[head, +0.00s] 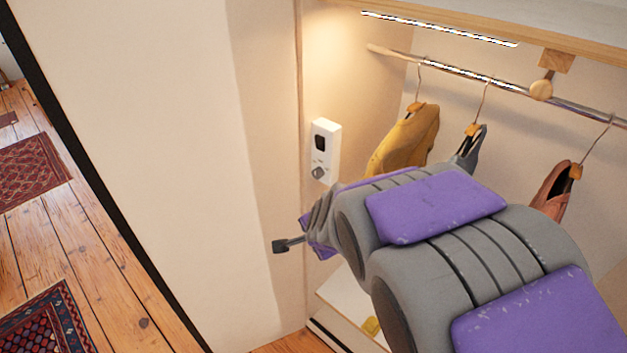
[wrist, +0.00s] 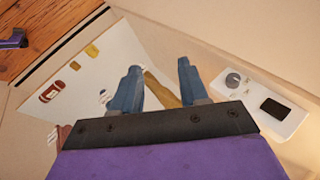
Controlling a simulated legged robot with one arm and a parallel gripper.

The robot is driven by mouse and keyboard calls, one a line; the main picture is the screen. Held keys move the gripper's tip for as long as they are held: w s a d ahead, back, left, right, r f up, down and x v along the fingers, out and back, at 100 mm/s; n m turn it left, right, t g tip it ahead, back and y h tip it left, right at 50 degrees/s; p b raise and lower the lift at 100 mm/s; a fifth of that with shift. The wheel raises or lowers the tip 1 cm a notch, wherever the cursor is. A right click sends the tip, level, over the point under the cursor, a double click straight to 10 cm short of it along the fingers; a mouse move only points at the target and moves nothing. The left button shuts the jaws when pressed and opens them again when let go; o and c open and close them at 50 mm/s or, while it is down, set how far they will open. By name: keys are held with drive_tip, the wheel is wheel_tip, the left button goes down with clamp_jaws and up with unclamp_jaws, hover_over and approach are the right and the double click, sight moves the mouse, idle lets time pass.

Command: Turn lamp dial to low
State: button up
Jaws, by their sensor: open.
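The lamp control is a white wall box (head: 333,140) with a dark screen and a round grey dial (head: 319,172) at its lower end. It is mounted on the closet side wall. In the wrist view the box (wrist: 285,122) lies right of my fingers, its dial (wrist: 233,80) nearest them. My gripper (wrist: 158,72) is open and empty, its two blue-grey fingers apart and not touching the dial. In the head view my gripper (head: 284,245) is below and left of the box, partly hidden by my arm. The dial's marks are too small to read.
A lit light strip (head: 440,28) runs under the upper shelf. A metal rail (head: 480,76) carries a yellow garment (head: 405,140) and other clothes right of the box. A low white shelf (wrist: 98,72) holds small red and yellow things. The wall left of the box is bare.

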drive_tip(key=w+a+f+m+t+h, duration=0.1)
drive_tip(key=w+a+f+m+t, duration=0.2)
drive_tip(key=w+a+m, duration=0.35)
drive_tip(key=m+t+h+b, duration=0.2)
drive_tip(key=m+t+h, duration=0.7)
drive_tip(key=m+t, duration=0.15)
approach(316, 177)
drive_tip(key=shift+m+g, duration=0.3)
drive_tip(key=shift+g, duration=0.15)
drive_tip(key=x, duration=0.5)
drive_tip(key=r+x, duration=0.1)
drive_tip(key=x, duration=0.2)
drive_tip(key=shift+w+a, duration=0.1)
drive_tip(key=shift+w, duration=0.1)
drive_tip(key=shift+c, duration=0.2)
drive_tip(key=c, duration=0.7)
